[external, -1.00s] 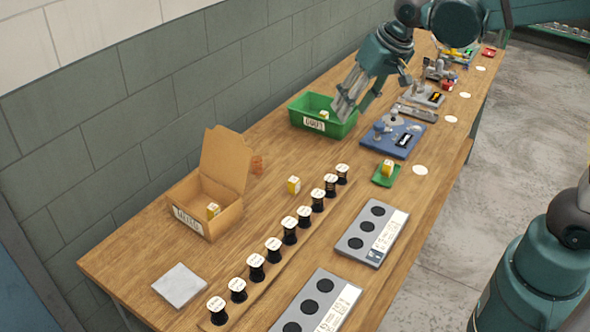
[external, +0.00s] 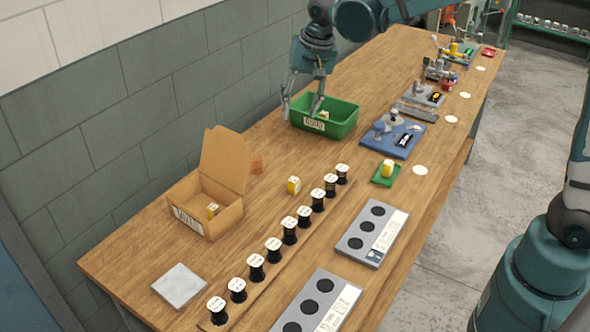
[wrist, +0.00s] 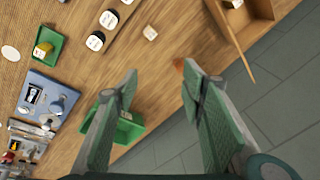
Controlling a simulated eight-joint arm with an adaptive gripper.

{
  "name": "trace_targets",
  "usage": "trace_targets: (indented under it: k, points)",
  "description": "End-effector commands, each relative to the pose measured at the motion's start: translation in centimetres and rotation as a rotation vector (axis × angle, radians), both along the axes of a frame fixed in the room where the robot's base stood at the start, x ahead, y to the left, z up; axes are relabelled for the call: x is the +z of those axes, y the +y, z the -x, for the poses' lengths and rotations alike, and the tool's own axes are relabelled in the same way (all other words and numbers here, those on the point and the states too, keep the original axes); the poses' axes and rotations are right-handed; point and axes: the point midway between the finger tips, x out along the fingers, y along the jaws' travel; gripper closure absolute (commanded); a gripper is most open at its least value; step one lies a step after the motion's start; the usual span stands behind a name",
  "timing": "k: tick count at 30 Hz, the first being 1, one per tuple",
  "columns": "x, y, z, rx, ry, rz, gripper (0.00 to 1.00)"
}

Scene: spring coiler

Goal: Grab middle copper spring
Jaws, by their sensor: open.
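I cannot make out separate springs or which is the middle one. My gripper (external: 301,110) is open and empty, pointing down over the left part of the green bin (external: 345,125). It is apart from the copper item, farther along the table. In the wrist view my gripper (wrist: 160,72) shows bare wood between its spread fingers.
The cardboard box (external: 225,215) has a raised lid. A row of black spools (external: 289,230) runs along the table, with a small yellow-white box (external: 294,186) beside it. A blue fixture (external: 396,138) stands right of the bin. The wall borders the table's left side.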

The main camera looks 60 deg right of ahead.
Motion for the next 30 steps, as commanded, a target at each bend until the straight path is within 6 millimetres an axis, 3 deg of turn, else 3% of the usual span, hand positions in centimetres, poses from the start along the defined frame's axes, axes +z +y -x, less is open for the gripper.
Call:
trace_targets:
  k: [17, 30]
  points:
    - [-7.4, -0.5, -8.9, -0.220, 0.100, -0.041, 0.60]
    - [-14.7, -0.9, -14.4, -0.392, 0.176, -0.058, 0.60]
